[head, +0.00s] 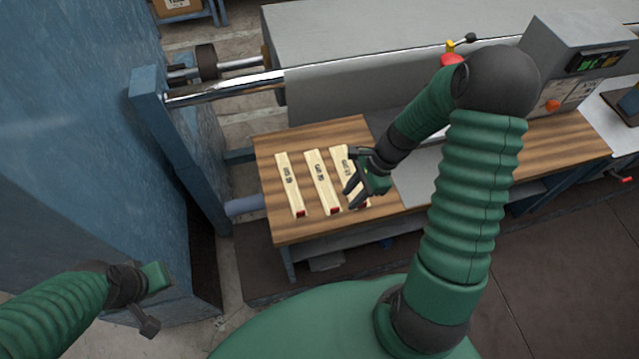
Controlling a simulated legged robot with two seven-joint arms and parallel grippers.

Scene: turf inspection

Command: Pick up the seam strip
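Three pale strips with dark printing and red ends lie side by side on a brown wooden table (275,228): the left strip (289,185), the middle strip (322,182) and the right strip (342,165). I cannot read the printing to tell which is the seam strip. My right gripper (350,174) is over the right strip and hides part of it. Its dark fingers are spread apart; whether they touch the strip I cannot tell. My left gripper (150,318) is low at the left, away from the table; its fingers are not clear.
A grey machine (370,45) with a shiny roller (225,88) stands behind the table. A tall blue panel (75,130) rises at the left. A grey plate (415,178) lies right of the strips. A control box with a green display (590,60) is at the upper right.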

